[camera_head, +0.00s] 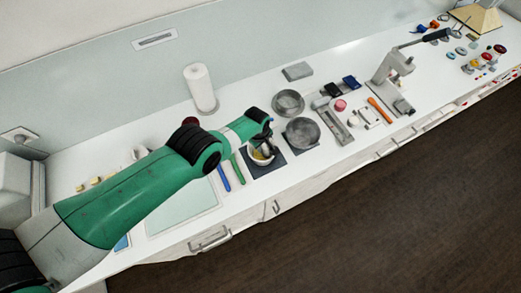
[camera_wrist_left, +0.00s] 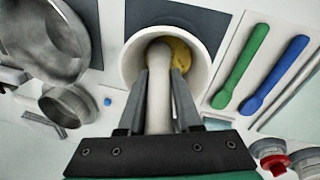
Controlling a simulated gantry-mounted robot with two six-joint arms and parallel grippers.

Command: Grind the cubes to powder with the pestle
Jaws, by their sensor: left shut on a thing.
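A white mortar (camera_wrist_left: 208,35) stands on a dark mat (camera_wrist_left: 135,14) in the left wrist view. Yellowish material (camera_wrist_left: 181,54) lies inside it, partly hidden by the pestle; I cannot tell cubes from powder. My left gripper (camera_wrist_left: 158,92) is shut on the pale pestle (camera_wrist_left: 159,75), whose rounded end is inside the mortar. In the head view the mortar (camera_head: 262,160) shows small under my left gripper (camera_head: 264,146), on the dark mat (camera_head: 261,171). My right gripper is not in view.
A green spatula (camera_wrist_left: 246,58) and a blue spatula (camera_wrist_left: 279,71) lie right of the mortar in the wrist view. Grey metal bowls (camera_head: 302,132) stand to its right in the head view. A paper towel roll (camera_head: 200,88) stands behind.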

